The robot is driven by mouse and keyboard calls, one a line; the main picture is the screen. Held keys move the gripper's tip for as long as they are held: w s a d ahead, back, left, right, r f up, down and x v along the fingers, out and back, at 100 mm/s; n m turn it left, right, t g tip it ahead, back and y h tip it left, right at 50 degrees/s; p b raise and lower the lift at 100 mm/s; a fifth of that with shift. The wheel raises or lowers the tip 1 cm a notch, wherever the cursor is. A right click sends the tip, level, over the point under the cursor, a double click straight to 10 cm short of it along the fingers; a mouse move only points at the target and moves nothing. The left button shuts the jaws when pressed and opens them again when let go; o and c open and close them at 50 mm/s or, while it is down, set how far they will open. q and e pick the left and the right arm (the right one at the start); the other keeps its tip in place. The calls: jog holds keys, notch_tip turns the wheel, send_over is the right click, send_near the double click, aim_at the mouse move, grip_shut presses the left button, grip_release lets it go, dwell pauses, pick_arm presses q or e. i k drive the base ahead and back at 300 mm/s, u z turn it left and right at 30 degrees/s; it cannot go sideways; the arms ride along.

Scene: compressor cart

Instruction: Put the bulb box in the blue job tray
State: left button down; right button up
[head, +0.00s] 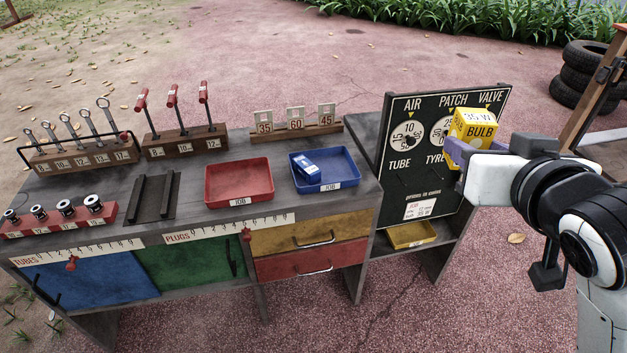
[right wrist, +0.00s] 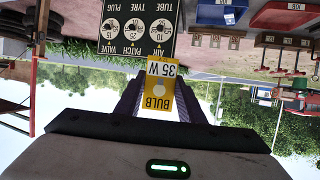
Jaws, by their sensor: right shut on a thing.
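The bulb box (head: 474,128) is yellow with a white panel reading 35 W and the word BULB. In the right wrist view the bulb box (right wrist: 158,88) sits between the purple fingers of the right gripper (right wrist: 158,100). The blue job tray (head: 348,178) stands on the bench top, left of the held box, with a small blue-and-white box (head: 309,168) in it. My left gripper is not in view.
A red job tray (head: 238,184) stands left of the blue one. Number cards (head: 295,120) stand on a wooden strip behind the trays. The black board (head: 420,160) rises at the bench's right end, above a yellow tray (head: 410,234) on a low shelf. Tool racks (head: 185,142) fill the left.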

aim_at(336, 163)
jog(key=u, duration=1.1)
jog(key=i, duration=1.05)
jog(key=z, duration=1.25)
